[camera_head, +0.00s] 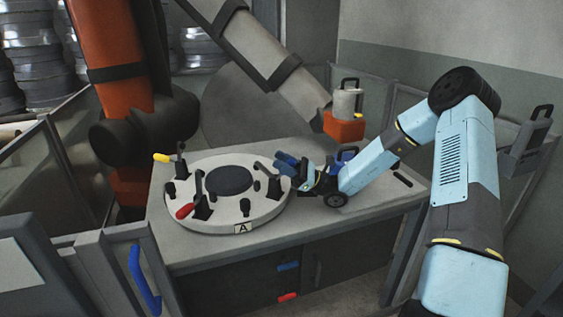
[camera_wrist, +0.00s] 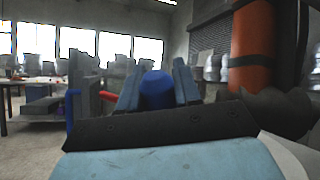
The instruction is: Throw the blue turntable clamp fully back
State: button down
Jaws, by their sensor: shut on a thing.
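The round pale turntable (camera_head: 240,213) lies on the bench with a dark centre disc (camera_head: 230,181) and several black clamps around it. One clamp has a yellow handle (camera_head: 162,158), another a red handle (camera_head: 185,211). My gripper (camera_head: 286,164) is at the turntable's right edge, reaching in from the right. In the wrist view, the rounded blue clamp handle (camera_wrist: 157,90) sits between my two blue-grey fingers, which are shut on it. In the head view, the fingers largely cover this handle, and the clamp's exact angle cannot be told.
A grey canister on an orange block (camera_head: 344,126) stands behind my forearm. A blue object (camera_head: 345,155) lies just behind my wrist. An orange robot arm (camera_head: 108,45) stands at the back left. Fence panels (camera_head: 70,175) border the left. The bench front (camera_head: 330,226) is clear.

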jog(key=shift+d+f, duration=0.1)
jog(key=shift+d, duration=0.05)
jog(key=c, duration=0.9)
grip_release()
jog(key=shift+o, duration=0.2)
jog(key=shift+r, duration=0.55)
jog(key=s+d+r, duration=0.3)
jog(key=s+r, duration=0.9)
jog(key=s, duration=0.1)
jog(key=shift+s+d, duration=0.2)
jog(key=shift+s, duration=0.1)
jog(key=shift+c, duration=0.4)
